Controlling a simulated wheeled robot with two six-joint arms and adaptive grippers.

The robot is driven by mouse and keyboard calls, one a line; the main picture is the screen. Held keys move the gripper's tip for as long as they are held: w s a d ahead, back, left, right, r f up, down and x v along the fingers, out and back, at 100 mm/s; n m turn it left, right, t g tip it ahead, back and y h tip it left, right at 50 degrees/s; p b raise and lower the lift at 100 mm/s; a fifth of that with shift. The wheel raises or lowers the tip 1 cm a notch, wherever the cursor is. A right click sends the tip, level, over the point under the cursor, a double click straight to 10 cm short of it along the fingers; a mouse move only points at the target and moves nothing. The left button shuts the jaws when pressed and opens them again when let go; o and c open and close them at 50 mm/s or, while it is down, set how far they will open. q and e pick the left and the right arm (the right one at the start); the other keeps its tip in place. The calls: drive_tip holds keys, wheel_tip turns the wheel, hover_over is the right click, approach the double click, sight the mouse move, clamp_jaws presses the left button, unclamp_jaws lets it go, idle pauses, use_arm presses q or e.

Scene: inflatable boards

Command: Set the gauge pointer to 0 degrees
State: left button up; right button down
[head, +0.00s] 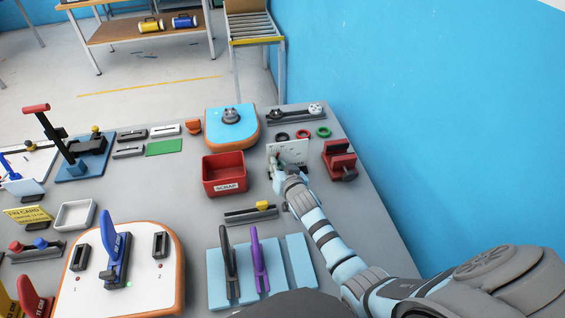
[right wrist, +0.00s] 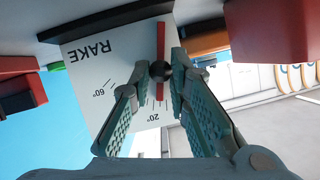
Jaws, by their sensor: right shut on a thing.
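The gauge is a white upright plate (head: 291,149) at the right side of the grey table. In the right wrist view the plate (right wrist: 95,72) appears upside down, with the word RAKE and marks of 60° and 20°. Its red pointer (right wrist: 161,40) is a straight bar, with a dark round knob (right wrist: 159,73) on it. One end of the bar lies by the tick marks near the 20° label. My right gripper (head: 277,166) is at the front of the plate; in the right wrist view its fingertips (right wrist: 162,74) are shut on the knob. My left gripper is out of view.
A red vise (head: 340,160) stands close to the right of the gauge. A red scrap bin (head: 223,174) is to its left. Several rings (head: 303,134) lie behind it. A blue board (head: 232,127) with a valve is at the back.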

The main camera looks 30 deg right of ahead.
drive_tip(key=shift+w+a+n+h+b, duration=0.15)
drive_tip(key=shift+a+n+h+b, duration=0.35)
drive_tip(key=shift+a+n+b, duration=0.3)
drive_tip(key=shift+d, duration=0.1)
drive_tip(key=c, duration=1.5)
unclamp_jaws()
drive_tip(key=v, duration=0.7)
drive_tip(key=shift+s+a+r, duration=0.2)
drive_tip(key=shift+a+r, duration=0.05)
drive_tip(key=shift+w, duration=0.1)
drive_tip(key=shift+d, duration=0.1)
